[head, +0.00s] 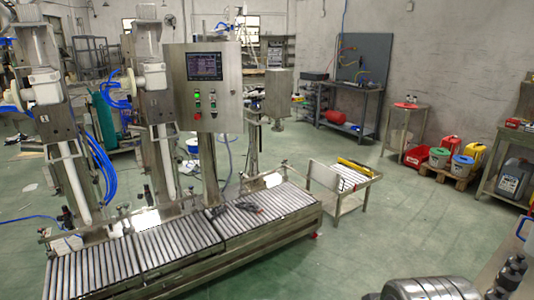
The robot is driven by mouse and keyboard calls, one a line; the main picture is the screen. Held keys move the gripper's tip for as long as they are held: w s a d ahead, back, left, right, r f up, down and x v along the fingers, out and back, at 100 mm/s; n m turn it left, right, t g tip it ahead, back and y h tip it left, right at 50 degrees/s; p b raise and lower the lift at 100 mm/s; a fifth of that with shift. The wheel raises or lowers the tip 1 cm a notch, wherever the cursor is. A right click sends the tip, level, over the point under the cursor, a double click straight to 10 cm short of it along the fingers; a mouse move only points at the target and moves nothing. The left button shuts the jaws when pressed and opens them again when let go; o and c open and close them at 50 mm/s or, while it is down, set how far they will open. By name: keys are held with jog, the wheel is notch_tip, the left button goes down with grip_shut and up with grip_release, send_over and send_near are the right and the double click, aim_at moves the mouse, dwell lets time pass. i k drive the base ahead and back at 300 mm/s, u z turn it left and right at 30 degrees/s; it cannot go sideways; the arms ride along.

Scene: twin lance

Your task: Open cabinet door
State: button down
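The steel control cabinet (222,100) stands on a post behind the roller conveyor, left of the picture's middle. Its front carries a dark screen (205,66) at the top and several small coloured buttons, with a red one (198,117) at the bottom. The front looks closed and flush with the box. I cannot make out a handle or the hinges at this size. My gripper is not recognisable anywhere in the head view.
The roller conveyor (180,238) lies in front of the cabinet, with a small dark object (245,208) on it. Two filling lances (70,185) stand to the left. A small roller table (345,178) stands to the right. Green floor (390,235) is open there. A ribbed steel drum (430,288) is near.

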aim_at(228, 110)
jog(key=z, duration=0.2)
jog(key=i, duration=1.8)
jog(key=u, duration=0.45)
jog(key=i, duration=0.7)
jog(key=u, duration=0.95)
jog(key=i, duration=0.75)
jog(key=u, duration=0.45)
